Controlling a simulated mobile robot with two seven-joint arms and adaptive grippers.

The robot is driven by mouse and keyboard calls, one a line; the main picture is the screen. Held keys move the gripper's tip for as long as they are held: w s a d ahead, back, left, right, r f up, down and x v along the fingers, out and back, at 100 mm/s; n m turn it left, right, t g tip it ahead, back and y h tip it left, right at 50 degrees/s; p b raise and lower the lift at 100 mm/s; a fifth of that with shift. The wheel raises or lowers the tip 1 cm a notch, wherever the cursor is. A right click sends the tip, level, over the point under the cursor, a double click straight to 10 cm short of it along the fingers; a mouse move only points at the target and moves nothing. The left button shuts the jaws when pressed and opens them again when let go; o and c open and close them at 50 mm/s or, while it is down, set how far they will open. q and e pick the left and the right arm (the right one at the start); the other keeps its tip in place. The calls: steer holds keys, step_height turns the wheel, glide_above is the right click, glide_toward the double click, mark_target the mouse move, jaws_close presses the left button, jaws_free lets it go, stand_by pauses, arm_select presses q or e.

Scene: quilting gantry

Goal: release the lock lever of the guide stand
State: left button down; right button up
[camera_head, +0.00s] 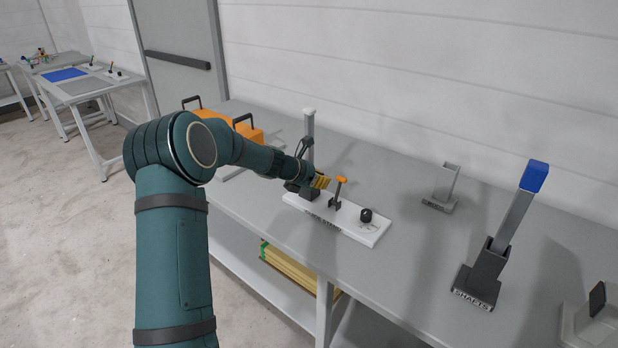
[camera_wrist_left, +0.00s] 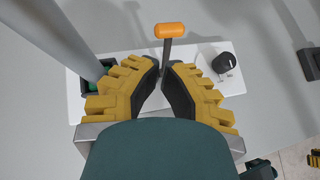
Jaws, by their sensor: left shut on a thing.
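The guide stand has a white base plate (camera_head: 362,230) on the bench, with an upright grey post (camera_head: 310,130). Its lock lever (camera_head: 341,181) has an orange knob on a dark stem and stands upright near the plate's middle. In the left wrist view the lever's orange knob (camera_wrist_left: 169,31) shows just beyond my fingertips. My left gripper (camera_head: 324,182) is shut on the lever's stem. Its yellow-backed fingers (camera_wrist_left: 161,72) close together in the left wrist view and hide the stem's lower part. Part of my right gripper (camera_wrist_left: 313,158) seems to show at the lower right edge there.
A black knob (camera_head: 366,215) stands on the plate right of the lever. An orange case (camera_head: 190,124) lies behind my arm. A small grey holder (camera_head: 441,190) and a shafts holder with a blue-topped bar (camera_head: 534,177) stand farther right. Bare bench lies between.

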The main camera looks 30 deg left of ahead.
mark_target(337, 179)
arm_select(q)
steer(key=shift+w+r+x, duration=0.1)
steer(key=shift+r+x, duration=0.05)
steer(key=shift+x, duration=0.6)
steer(key=shift+w+r+x, duration=0.1)
steer(key=shift+r+x, duration=0.05)
steer(key=shift+x, duration=0.65)
steer(key=shift+w+r+x, duration=0.1)
steer(key=shift+r+x, duration=0.05)
steer(key=shift+x, duration=0.6)
arm_select(e)
steer(key=shift+f, duration=0.15)
arm_select(q)
steer(key=shift+w+d+p, duration=0.2)
steer(key=shift+w+p, duration=0.1)
steer(key=shift+w, duration=0.05)
steer(key=shift+w+f+p, duration=0.2)
steer(key=shift+w+p, duration=0.25)
steer(key=shift+w, duration=0.3)
steer(key=shift+d, duration=0.1)
arm_select(e)
steer(key=shift+w+r, duration=0.45)
steer(key=shift+r, duration=0.3)
arm_select(q)
steer(key=shift+s+f, duration=0.15)
steer(key=shift+s, duration=0.1)
arm_select(e)
steer(key=shift+f, duration=0.15)
